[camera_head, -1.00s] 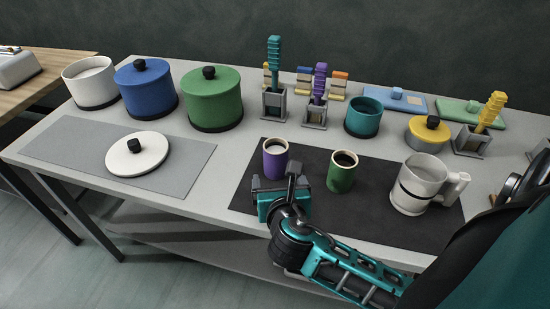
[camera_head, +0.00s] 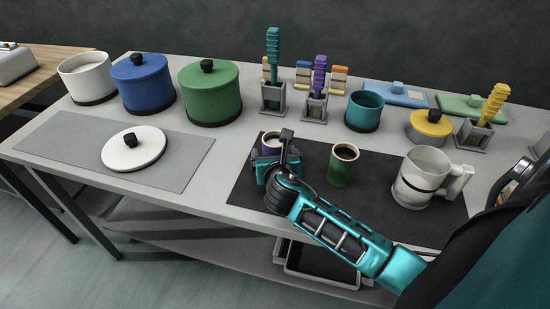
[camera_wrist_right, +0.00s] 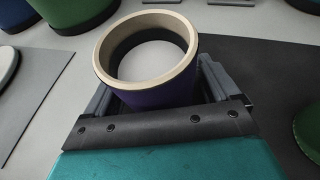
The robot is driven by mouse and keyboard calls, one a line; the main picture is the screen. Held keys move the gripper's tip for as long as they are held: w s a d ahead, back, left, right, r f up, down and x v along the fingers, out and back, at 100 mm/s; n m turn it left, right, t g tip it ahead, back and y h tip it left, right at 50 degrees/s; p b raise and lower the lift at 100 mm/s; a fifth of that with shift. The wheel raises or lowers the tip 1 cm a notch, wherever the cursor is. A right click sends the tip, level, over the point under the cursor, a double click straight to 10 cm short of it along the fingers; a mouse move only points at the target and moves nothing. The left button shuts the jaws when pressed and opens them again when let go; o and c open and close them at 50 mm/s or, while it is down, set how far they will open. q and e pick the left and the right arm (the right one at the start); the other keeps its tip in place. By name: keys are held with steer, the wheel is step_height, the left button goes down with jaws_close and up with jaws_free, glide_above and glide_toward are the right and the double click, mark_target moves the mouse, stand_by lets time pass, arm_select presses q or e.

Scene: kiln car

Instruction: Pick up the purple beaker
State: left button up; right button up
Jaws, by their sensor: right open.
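The purple beaker (camera_head: 271,140) stands on the dark mat (camera_head: 244,192), mostly hidden behind my right gripper (camera_head: 276,160) in the head view. In the right wrist view the purple beaker (camera_wrist_right: 160,98) is upright, with a pale rim and a light inside. The open jaws of my right gripper (camera_wrist_right: 155,90) reach along both sides of it, one finger on the left and one on the right. I cannot tell whether the fingers touch its wall. My left gripper is not in view.
A green beaker (camera_head: 342,166) stands right of the purple one, with a white handled mug (camera_head: 418,180) farther right. Green (camera_head: 210,95), blue (camera_head: 143,82) and white (camera_head: 86,78) pots stand back left. A white lid (camera_head: 133,150) lies on the grey mat (camera_head: 60,143).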

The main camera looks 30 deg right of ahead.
steer(key=c, duration=0.8)
steer(key=shift+r, duration=0.1)
steer(key=c, duration=0.6)
steer(key=shift+c, duration=0.2)
steer(key=shift+r, duration=0.1)
step_height(320, 180, up, 20)
steer(key=p, duration=0.4)
steer(key=shift+p, duration=0.35)
